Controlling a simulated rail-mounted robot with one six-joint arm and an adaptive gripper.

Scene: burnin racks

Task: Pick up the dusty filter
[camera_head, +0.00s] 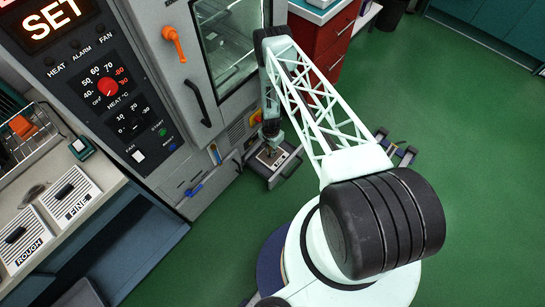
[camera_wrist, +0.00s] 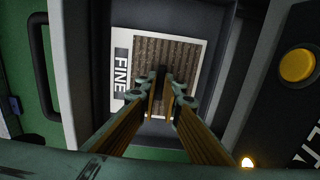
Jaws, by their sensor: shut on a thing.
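The dusty filter (camera_wrist: 185,52) has a white frame marked FINE and brown, dirty-looking pleats. It lies in a pulled-out drawer (camera_wrist: 72,60) low on the cabinet. In the head view the filter (camera_head: 264,158) shows small in the open drawer (camera_head: 290,166). My gripper (camera_wrist: 163,82) reaches down over the filter, its fingers close together at the middle. It is shut on the filter, apparently by a dark grip there, which the fingers mostly hide. I cannot tell whether the filter is lifted off the drawer floor.
Two pale filters marked ROUGH (camera_head: 22,244) and FINE (camera_head: 72,197) lie on the left bench. The cabinet door (camera_head: 228,45) with its window stands above the drawer. A yellow button (camera_wrist: 297,65) is close by on the right in the wrist view. Green floor is open to the right.

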